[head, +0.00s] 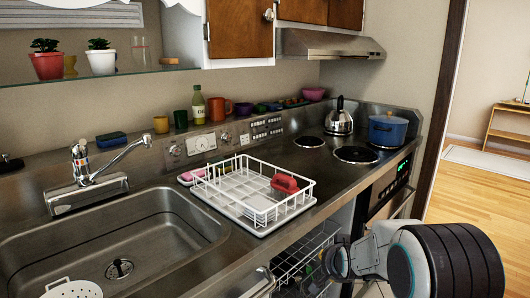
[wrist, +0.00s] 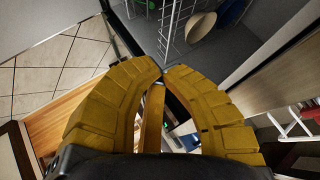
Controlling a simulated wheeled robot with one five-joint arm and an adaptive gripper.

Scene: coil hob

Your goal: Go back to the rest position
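My gripper (wrist: 162,72) shows in the wrist view with its thick yellow fingers curved inward. In the head view my arm (head: 435,262) reaches in at the bottom right, beside the open space under the counter. The fingers cannot be made out clearly there.
A white wire rack (head: 303,258) is under the counter, close to my arm; its wires (wrist: 168,28) and a bowl (wrist: 201,26) show ahead of my fingers. The oven front (head: 388,188) is near too. Tiled floor (wrist: 42,78) lies at left in the wrist view.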

